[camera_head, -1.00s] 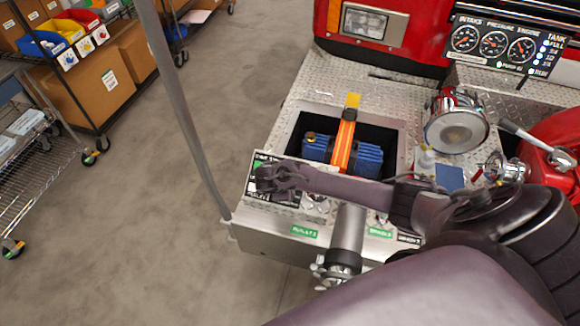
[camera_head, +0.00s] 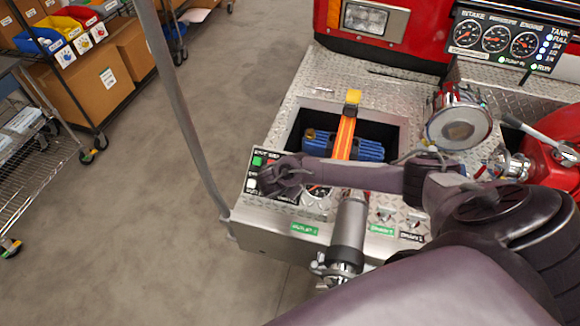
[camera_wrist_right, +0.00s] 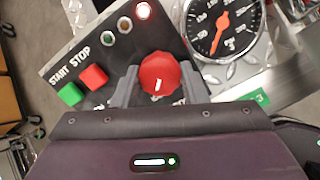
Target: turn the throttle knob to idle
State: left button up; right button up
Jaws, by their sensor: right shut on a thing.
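The red throttle knob (camera_wrist_right: 160,73) sits on a black control panel (camera_wrist_right: 118,62) in the right wrist view, with a short white mark on its face. My right gripper (camera_wrist_right: 157,88) has one grey finger on each side of the knob and is shut on it. Lettering below the knob is mostly hidden by the fingers, so I cannot read the setting. In the head view my right gripper (camera_head: 284,176) is over the panel (camera_head: 254,172) at the bumper's left corner and hides the knob. My left gripper is not in view.
A green start button (camera_wrist_right: 69,94) and red stop button (camera_wrist_right: 94,77) sit left of the knob. A lit red lamp (camera_wrist_right: 143,11) and round gauge (camera_wrist_right: 224,27) are beyond.

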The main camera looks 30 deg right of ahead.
jog(key=shift+n, duration=0.4)
jog(key=o, duration=1)
jog(key=shift+c, duration=0.2)
jog(key=v, duration=0.8)
jog(key=shift+s, duration=0.1)
